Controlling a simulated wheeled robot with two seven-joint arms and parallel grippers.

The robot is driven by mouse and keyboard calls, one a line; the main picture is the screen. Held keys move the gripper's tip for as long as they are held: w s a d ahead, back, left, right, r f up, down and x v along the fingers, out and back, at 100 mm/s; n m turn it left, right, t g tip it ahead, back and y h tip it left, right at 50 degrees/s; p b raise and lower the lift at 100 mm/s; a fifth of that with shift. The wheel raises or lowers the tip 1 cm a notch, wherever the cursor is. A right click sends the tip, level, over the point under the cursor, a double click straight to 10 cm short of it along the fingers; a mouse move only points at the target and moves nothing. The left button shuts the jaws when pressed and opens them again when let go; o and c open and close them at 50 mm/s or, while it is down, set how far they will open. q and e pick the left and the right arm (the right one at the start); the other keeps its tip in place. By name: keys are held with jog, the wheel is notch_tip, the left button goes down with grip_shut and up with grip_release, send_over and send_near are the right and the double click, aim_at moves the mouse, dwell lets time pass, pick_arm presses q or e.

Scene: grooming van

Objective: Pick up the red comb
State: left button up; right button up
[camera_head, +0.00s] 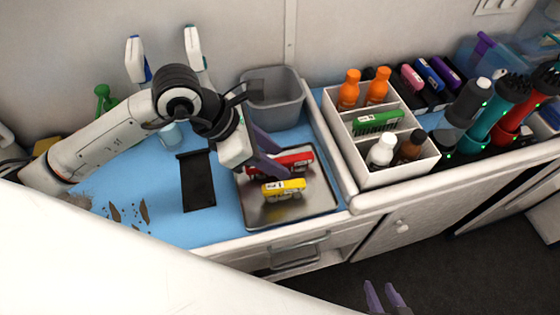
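The red comb (298,158) lies at the back of a shiny metal tray (296,212). A yellow comb (284,188) lies in front of it on the same tray. My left gripper (280,160) reaches in from the left, with its purple fingers apart at the left half of the red comb. The fingers cover part of the comb, and I cannot tell if they touch it. My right gripper (383,296) is low at the bottom edge, in front of the counter, with its fingers apart and nothing between them.
A grey bin (273,100) stands behind the tray. A black scraper-like piece (197,182) lies left of it on the blue mat (222,228). Right of a raised edge stands a white divided caddy (392,176) with bottles and a green comb (378,121). Clippers stand further right.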

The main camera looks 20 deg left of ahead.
aim_at(280, 160)
pick_arm(q)
jog(key=shift+x, duration=1.35)
jog(key=shift+r, duration=0.1)
grip_shut()
notch_tip(280, 160, up, 10)
